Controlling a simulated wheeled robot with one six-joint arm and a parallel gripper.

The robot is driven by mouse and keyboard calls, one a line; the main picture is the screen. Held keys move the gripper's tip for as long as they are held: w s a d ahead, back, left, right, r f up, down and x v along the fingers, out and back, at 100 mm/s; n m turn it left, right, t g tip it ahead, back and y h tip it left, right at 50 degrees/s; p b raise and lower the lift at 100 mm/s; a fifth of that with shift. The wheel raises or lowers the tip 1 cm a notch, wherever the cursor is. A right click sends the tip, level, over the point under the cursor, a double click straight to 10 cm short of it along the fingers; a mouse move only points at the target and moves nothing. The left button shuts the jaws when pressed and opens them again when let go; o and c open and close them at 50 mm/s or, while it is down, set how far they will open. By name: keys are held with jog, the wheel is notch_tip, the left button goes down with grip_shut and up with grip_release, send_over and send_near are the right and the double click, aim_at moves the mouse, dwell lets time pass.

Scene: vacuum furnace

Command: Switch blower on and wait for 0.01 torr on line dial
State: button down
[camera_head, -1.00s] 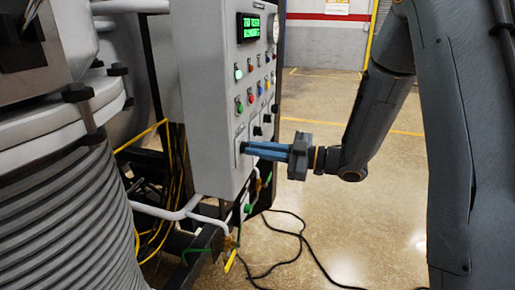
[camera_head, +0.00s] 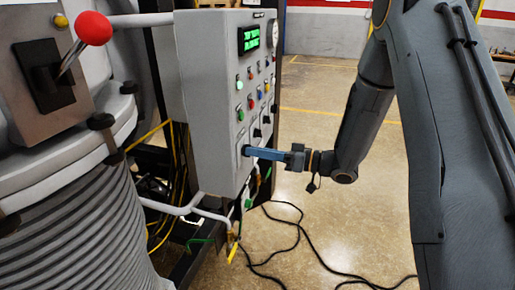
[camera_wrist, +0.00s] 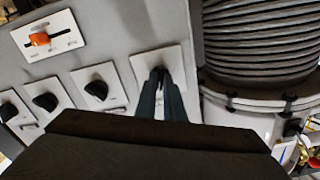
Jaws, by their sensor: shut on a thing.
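The control panel (camera_head: 210,95) is a grey cabinet with a green-lit display (camera_head: 249,39), coloured buttons and dark knobs on its face. A round white line dial (camera_head: 272,33) sits at its top right; its reading is too small to make out. My gripper (camera_head: 246,151) reaches the panel's lower left part, its blue fingers touching the face. In the wrist view the fingers (camera_wrist: 161,80) are shut on a dark knob on a white square plate (camera_wrist: 141,66); the fingers mostly hide the knob. I cannot read which switch it is.
In the wrist view, several black knobs (camera_wrist: 97,90) and an orange switch (camera_wrist: 39,39) are beside the held one. A lever with a red ball (camera_head: 94,28) and a ribbed column (camera_head: 80,235) stand left. Black cables (camera_head: 300,235) lie on the otherwise open floor.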

jog(key=shift+m+p, duration=0.4)
jog(key=shift+m, duration=0.5)
jog(key=c, duration=1.9)
grip_release()
jog(key=shift+o, duration=0.2)
jog(key=shift+d, duration=0.1)
jog(key=b+v, duration=0.2)
jog(key=v, duration=0.5)
jog(key=shift+s+d, duration=0.2)
jog(key=shift+d, duration=0.05)
